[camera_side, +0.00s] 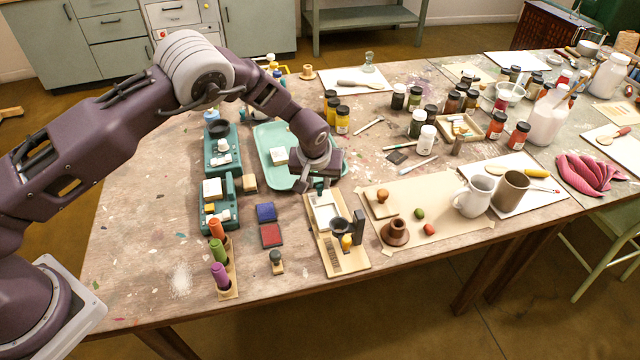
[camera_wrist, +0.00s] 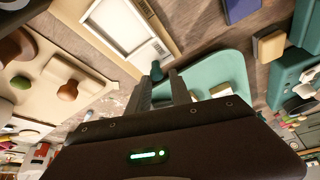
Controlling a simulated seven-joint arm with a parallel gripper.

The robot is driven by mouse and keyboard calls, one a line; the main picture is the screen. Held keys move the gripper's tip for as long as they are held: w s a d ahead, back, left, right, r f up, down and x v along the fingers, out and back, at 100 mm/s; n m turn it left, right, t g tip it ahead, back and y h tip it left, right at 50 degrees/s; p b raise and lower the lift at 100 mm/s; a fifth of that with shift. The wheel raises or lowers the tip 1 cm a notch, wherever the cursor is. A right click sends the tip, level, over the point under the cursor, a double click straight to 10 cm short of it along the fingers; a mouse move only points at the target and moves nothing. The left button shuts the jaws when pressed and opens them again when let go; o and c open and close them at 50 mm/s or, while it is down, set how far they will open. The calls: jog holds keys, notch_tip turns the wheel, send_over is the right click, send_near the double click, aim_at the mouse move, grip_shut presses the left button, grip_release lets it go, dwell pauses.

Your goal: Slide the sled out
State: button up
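A pale wooden board (camera_side: 350,262) lies near the table's front edge. At its far end is a white framed plate, apparently the sled (camera_side: 325,212); it also shows at the top of the wrist view (camera_wrist: 118,28). A small dark teal knob (camera_wrist: 156,70) shows at that end in the wrist view. My gripper (camera_side: 319,186) is over the far end of the board. In the wrist view its two fingers (camera_wrist: 160,76) are apart, with the knob near their tips. Whether a finger touches the knob I cannot tell.
A dark cup (camera_side: 340,229), a yellow peg and a dark block stand on the board's near half. A teal tray (camera_side: 265,140) lies behind my gripper. Blue and red pads (camera_side: 271,236) are to the left. A paper sheet (camera_side: 440,205) with a stamp and brown pot is to the right.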

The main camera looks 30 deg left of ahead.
jog(key=shift+o, duration=0.9)
jog(key=shift+s, duration=0.1)
jog(key=shift+d, duration=0.1)
jog(key=v, duration=0.7)
notch_tip(320, 180, up, 12)
jog(key=h, duration=0.1)
send_over(317, 204)
jog(key=s+a, duration=0.3)
jog(key=s, duration=0.1)
jog(key=s+a+r+m, duration=0.1)
jog(key=s+a+r, duration=0.3)
jog(key=s+r, duration=0.6)
jog(key=s+a+r+m, duration=0.1)
jog(key=s+r, duration=0.1)
jog(key=s, duration=1)
jog(key=s+a+r+m+t, duration=0.1)
jog(key=s+a+r+m, duration=0.1)
jog(key=s, duration=1)
jog(key=shift+a+r+m+h, duration=0.15)
jog(key=shift+r+m+h, duration=0.15)
jog(key=shift+r+h, duration=0.1)
